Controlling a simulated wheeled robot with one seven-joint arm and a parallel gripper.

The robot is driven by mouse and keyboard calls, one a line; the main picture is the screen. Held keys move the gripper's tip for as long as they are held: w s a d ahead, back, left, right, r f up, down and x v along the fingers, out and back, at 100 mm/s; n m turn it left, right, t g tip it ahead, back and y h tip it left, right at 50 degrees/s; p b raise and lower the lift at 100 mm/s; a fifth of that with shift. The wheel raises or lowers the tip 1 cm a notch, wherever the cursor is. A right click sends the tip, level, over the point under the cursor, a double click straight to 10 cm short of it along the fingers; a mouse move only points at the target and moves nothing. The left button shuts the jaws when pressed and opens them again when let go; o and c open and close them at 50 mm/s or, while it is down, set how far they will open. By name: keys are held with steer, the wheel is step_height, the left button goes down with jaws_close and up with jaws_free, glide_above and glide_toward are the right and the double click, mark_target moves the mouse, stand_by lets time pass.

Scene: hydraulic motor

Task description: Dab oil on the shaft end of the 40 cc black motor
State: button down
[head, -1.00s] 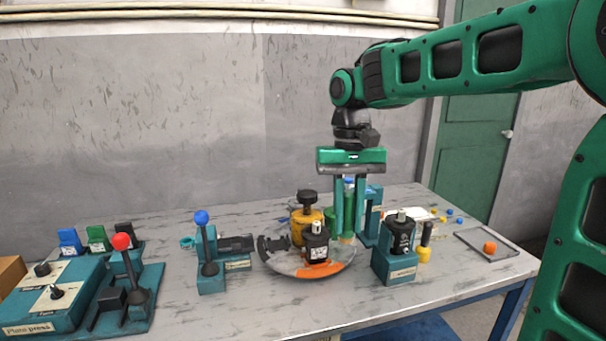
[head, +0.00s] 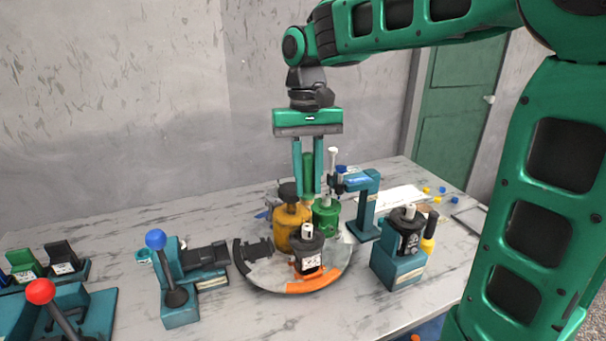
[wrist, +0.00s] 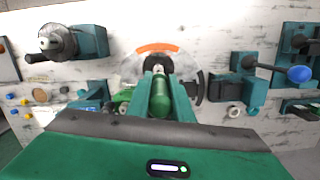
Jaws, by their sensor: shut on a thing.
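My gripper (head: 307,193) is shut on a green-handled tool (head: 308,163), held upright between the fingers; its tip is hard to make out. The handle also shows in the wrist view (wrist: 160,100). A black motor (head: 307,257) with a pale shaft end stands on a round turntable (head: 268,275) with an orange segment. My gripper is above and just behind this motor, apart from it. In the wrist view, this motor (wrist: 157,64) is partly hidden by the handle. A second black motor (head: 407,232) stands in a teal holder at the right. Their size labels are unreadable.
A yellow pot (head: 287,228) and a green pot (head: 326,218) stand behind the motor. A teal stand (head: 367,205) rises at their right. A blue-knobbed lever (head: 157,240) and a red-knobbed lever (head: 42,292) stand at the left. The front middle table is clear.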

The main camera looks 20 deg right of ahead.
mark_target(307, 194)
steer(key=shift+f, duration=2.75)
steer(key=shift+s+f, duration=0.1)
steer(key=shift+f, duration=0.45)
steer(key=shift+r, duration=3.55)
